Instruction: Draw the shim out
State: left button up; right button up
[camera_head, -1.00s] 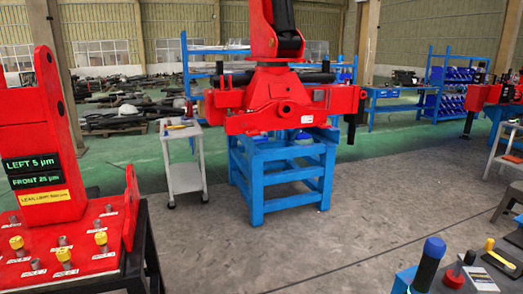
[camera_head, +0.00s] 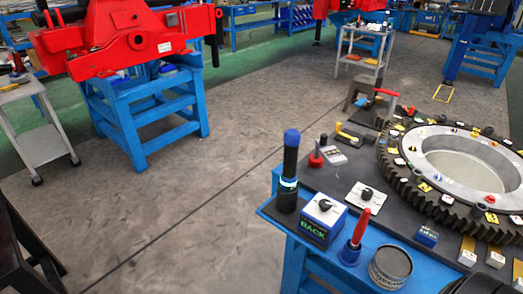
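I cannot pick out a shim for certain. A large dark toothed ring (camera_head: 397,189) with a pale metal inner ring (camera_head: 424,160) lies on the workbench (camera_head: 334,187) at the right. Small yellow, white and red tags sit around the ring. Small yellow and white blocks (camera_head: 467,252) stand by its near edge, some too small to identify. Neither of my grippers is in view.
On the bench's near left stand a blue-capped black cylinder (camera_head: 288,170), a box marked BACK (camera_head: 322,220), a red-handled tool (camera_head: 361,227) and a round tin (camera_head: 390,266). A red machine (camera_head: 110,40) rests on a blue stand (camera_head: 125,118). Grey floor between is clear.

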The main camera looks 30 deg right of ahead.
aim_at(494, 258)
jog(key=z, duration=2.7)
jog(key=i+j, duration=0.1)
jog(key=j, duration=0.35)
jog(key=i+j+u, duration=0.1)
jog(key=j, duration=0.35)
